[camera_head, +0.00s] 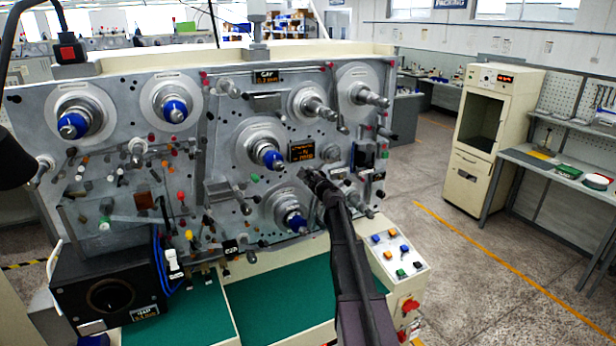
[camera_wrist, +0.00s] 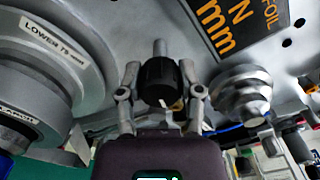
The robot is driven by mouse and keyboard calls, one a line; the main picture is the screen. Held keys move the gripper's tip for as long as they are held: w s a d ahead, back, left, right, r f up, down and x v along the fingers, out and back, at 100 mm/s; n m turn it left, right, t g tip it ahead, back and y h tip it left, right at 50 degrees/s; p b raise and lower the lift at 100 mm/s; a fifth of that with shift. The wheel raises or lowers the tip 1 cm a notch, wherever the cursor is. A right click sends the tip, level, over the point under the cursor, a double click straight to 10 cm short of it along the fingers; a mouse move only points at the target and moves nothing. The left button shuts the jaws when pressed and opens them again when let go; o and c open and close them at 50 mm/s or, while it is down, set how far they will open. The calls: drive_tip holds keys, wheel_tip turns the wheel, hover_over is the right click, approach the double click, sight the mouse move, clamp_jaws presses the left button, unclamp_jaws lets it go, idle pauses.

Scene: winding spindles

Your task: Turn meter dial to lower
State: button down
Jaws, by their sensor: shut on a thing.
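The meter dial is a small black knob (camera_wrist: 158,80) with a white mark on its lower edge, in the middle of the wrist view. My gripper (camera_wrist: 160,70) has one finger on each side of it and is shut on it. In the head view my gripper (camera_head: 314,178) is up against the machine panel, just below a black display with orange text (camera_head: 302,150). The knob itself is hidden there by my gripper. The same display shows in the wrist view (camera_wrist: 228,28) at the upper right of the knob.
A grey disc labelled LOWER 75 mm (camera_wrist: 58,42) lies left of the knob, and a stepped metal spindle (camera_wrist: 240,92) right of it. Blue-tipped spindles (camera_head: 265,154) and (camera_head: 288,214) protrude near my gripper. A button box (camera_head: 398,250) stands at lower right. The floor on the right is clear.

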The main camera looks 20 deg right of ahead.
drive_tip(key=shift+w+m, duration=0.1)
drive_tip(key=shift+m, duration=0.6)
drive_tip(key=shift+c, duration=1.3)
unclamp_jaws()
drive_tip(key=s, duration=1.2)
drive_tip(key=shift+d, duration=0.25)
